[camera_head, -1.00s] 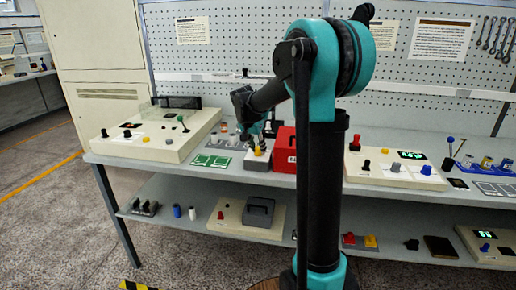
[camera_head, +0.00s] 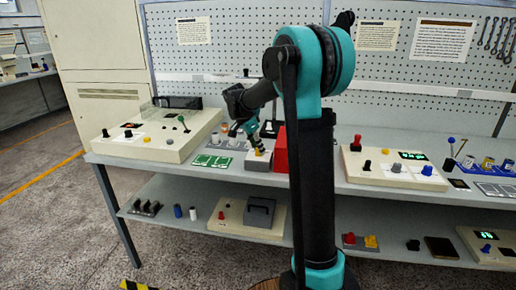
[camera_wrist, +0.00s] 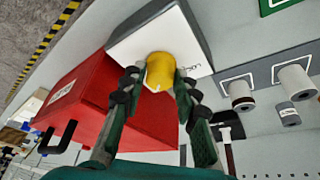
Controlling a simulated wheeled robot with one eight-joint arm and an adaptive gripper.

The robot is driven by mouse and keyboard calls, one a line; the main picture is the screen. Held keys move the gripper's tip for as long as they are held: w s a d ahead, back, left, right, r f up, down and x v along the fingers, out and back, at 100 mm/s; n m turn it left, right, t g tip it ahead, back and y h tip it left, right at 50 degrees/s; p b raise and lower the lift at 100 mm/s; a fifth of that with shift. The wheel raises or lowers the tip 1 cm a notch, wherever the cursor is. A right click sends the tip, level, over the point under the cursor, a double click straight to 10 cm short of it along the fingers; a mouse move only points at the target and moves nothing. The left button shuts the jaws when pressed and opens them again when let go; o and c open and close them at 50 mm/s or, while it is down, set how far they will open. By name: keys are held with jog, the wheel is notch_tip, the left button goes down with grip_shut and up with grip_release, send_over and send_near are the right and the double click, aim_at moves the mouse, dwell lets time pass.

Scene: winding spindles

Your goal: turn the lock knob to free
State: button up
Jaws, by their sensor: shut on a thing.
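The lock knob (camera_wrist: 159,72) is yellow and stands on a white-topped block (camera_wrist: 187,33) with grey sides; part of a printed label shows beside it. In the head view the block (camera_head: 257,165) stands on the bench, left of a red box, with the small yellow knob (camera_head: 259,151) on top. My gripper (camera_wrist: 160,85) is shut on the knob, one finger on each side of it. In the head view my gripper (camera_head: 256,143) comes down on the knob from above. The knob's pointer direction is hard to read.
The red box (camera_wrist: 88,105) with a black handle stands close beside the block. Spools (camera_wrist: 293,79) on a grey stand are on the other side.

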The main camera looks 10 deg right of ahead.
jog(key=o, duration=1.2)
jog(key=shift+c, duration=0.2)
jog(key=v, duration=1.2)
jog(key=shift+a+f, duration=0.1)
jog(key=s+d+f+n+t+y, duration=0.1)
jog(key=s+f+n, duration=0.5)
jog(key=s+f, duration=0.6)
jog(key=s+d+f+n+t+y, duration=0.1)
jog(key=s+d+f+n+y, duration=0.2)
jog(key=s+f+n, duration=0.4)
jog(key=s+d+f, duration=0.1)
jog(key=s+f, duration=0.5)
jog(key=s, duration=0.6)
jog(key=shift+n+t, duration=0.3)
